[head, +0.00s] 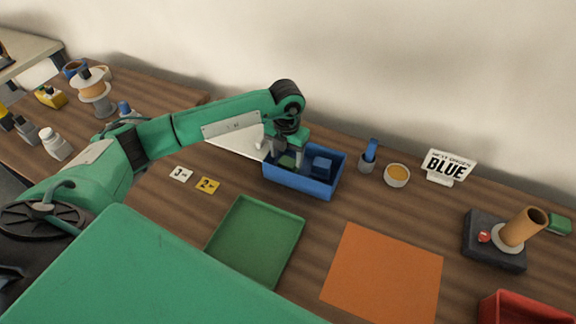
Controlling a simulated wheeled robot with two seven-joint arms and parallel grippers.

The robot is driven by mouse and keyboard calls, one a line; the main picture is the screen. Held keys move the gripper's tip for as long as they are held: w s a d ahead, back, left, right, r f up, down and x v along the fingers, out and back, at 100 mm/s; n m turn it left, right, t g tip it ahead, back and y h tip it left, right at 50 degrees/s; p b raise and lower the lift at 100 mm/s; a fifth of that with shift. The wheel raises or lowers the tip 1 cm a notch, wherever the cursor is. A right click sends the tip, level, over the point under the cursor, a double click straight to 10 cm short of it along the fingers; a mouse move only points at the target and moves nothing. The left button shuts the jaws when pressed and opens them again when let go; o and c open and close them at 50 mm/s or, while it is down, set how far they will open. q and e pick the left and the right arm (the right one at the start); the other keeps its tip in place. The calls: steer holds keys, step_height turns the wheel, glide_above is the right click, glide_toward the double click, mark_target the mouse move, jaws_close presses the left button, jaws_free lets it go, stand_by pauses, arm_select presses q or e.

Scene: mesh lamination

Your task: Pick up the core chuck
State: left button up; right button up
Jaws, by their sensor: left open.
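My left gripper (288,150) is open, pointing down at the left part of a blue bin (305,187). A small green piece (287,160) shows in the bin by the fingers, and a blue block (322,165) lies to their right. I cannot tell whether the fingers touch the green piece. No part is plainly marked as the core chuck. A blue-topped grey piece (369,155) stands right of the bin. My right gripper is not in view.
A green tray (257,240) and orange sheet (382,275) lie in front.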

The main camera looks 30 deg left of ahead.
mark_target(288, 161)
arm_select(q)
steer(key=shift+d+f+p, duration=0.1)
steer(key=shift+f+p, duration=0.3)
steer(key=shift+f, duration=0.1)
step_height(288, 161, down, 4)
steer(key=shift+d+r+p, duration=0.1)
steer(key=shift+r+p, duration=0.1)
steer(key=shift+p, duration=0.6)
steer(key=shift+f, duration=0.5)
steer(key=c, duration=0.8)
steer(key=shift+r, duration=0.15)
